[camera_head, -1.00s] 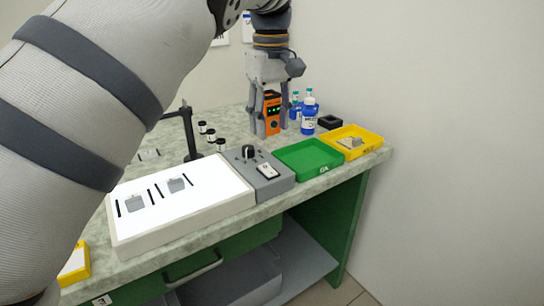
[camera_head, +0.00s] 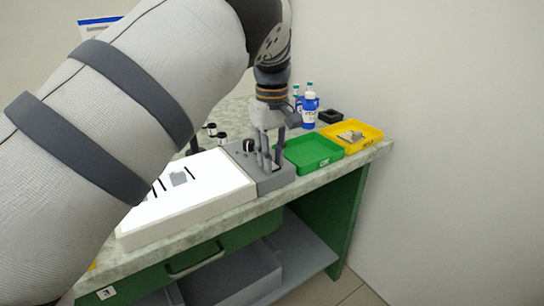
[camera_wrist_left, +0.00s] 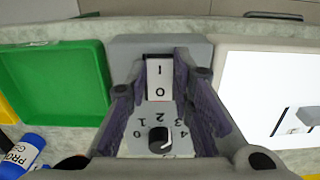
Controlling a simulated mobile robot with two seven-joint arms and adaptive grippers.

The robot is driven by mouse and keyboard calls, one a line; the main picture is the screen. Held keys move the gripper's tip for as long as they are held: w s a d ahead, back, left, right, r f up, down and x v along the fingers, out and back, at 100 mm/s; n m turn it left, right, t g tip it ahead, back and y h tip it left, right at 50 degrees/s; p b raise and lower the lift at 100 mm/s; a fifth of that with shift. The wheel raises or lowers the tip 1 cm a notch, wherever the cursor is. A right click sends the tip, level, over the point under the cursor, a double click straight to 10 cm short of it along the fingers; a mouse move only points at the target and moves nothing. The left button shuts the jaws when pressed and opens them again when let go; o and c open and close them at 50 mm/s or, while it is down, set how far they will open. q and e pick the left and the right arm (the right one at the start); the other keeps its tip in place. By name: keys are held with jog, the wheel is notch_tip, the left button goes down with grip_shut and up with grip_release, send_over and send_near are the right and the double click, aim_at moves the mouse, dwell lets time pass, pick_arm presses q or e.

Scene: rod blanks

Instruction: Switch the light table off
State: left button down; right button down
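The light table (camera_head: 225,187) has a bright white panel and a grey control box (camera_head: 277,182) at its right end. In the left wrist view, the control box carries a white rocker switch (camera_wrist_left: 159,79) marked I and O, and a black knob (camera_wrist_left: 160,140) on a numbered dial. I cannot tell which side of the rocker is pressed. My left gripper (camera_head: 272,164) points down at the control box. Its purple-padded fingers (camera_wrist_left: 161,64) stand apart on either side of the switch, with nothing held between them; contact cannot be told. My right gripper is not in view.
A green tray (camera_head: 310,152) and a yellow tray (camera_head: 365,138) stand right of the control box. Blue-labelled bottles (camera_head: 309,112) and a black box (camera_head: 330,116) are behind. Dark-capped vials (camera_head: 221,138) stand behind the panel. Grey pieces (camera_head: 179,178) lie on the panel.

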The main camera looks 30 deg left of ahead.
pick_arm(q)
jog(key=shift+w+a+f+g+h+b, duration=0.1)
jog(key=shift+a+f+g+h+b, duration=0.1)
jog(key=shift+h+b, duration=0.25)
jog(key=shift+w+a+f+g+h+b, duration=0.1)
jog(key=shift+f+g+h+b, duration=0.15)
jog(key=shift+h, duration=0.3)
jog(key=shift+r+h, duration=0.4)
jog(key=shift+r, duration=0.1)
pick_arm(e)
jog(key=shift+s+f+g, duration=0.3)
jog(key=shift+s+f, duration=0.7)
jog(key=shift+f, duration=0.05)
pick_arm(q)
jog(key=c, duration=1.4)
grip_release()
jog(key=shift+r, duration=0.15)
jog(key=v, duration=0.7)
jog(key=shift+a+r, duration=0.1)
